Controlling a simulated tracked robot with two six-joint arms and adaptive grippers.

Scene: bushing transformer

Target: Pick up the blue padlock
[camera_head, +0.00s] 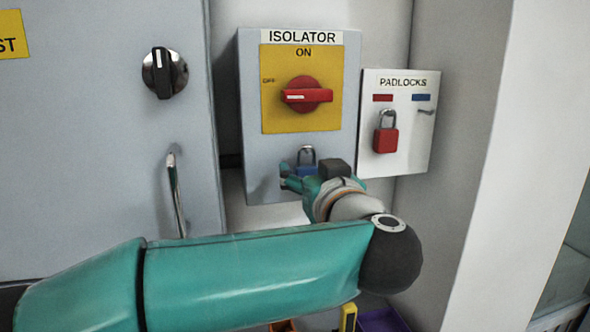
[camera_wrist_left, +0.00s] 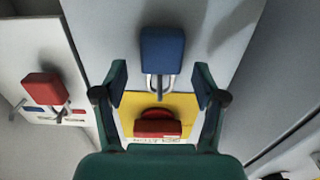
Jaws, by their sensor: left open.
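The blue padlock (camera_head: 306,170) hangs by its metal shackle low on the front of the grey isolator box (camera_head: 255,120). In the head view my left gripper (camera_head: 293,180) is close to it and hides part of its body. In the left wrist view, which looks upside down, the blue padlock (camera_wrist_left: 162,50) appears ahead, roughly midway between the two spread fingers of my left gripper (camera_wrist_left: 160,76). The gripper is open and holds nothing. I cannot tell whether a finger touches the padlock. My right gripper is not in view.
A red rotary switch (camera_head: 306,96) on a yellow plate sits above the padlock. To the right, a white PADLOCKS board (camera_head: 408,150) carries a red padlock (camera_head: 385,137) and an empty hook under the blue label. A cabinet with a black knob (camera_head: 164,73) and a handle (camera_head: 176,195) stands left.

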